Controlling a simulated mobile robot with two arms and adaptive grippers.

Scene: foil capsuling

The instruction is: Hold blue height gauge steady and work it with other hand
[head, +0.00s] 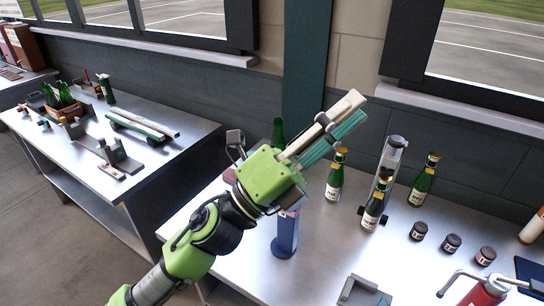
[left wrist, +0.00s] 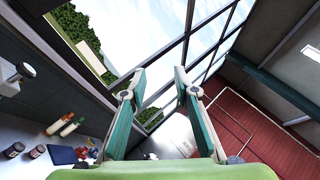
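The blue height gauge (head: 285,236) stands upright on its round base on the metal bench, near the middle of the head view. Its upper part is hidden behind my left gripper's green body. My left gripper (head: 357,108) reaches up and to the right above the gauge, its fingers pointing away from it. In the left wrist view my left gripper (left wrist: 160,76) has its two fingers spread, with nothing between them. The gauge does not show in the left wrist view. My right gripper is in neither view.
Green bottles (head: 334,178) stand on the bench around a clear upright device (head: 387,165). A grey block (head: 362,290) lies at the front. A second bench (head: 190,135) stands left.

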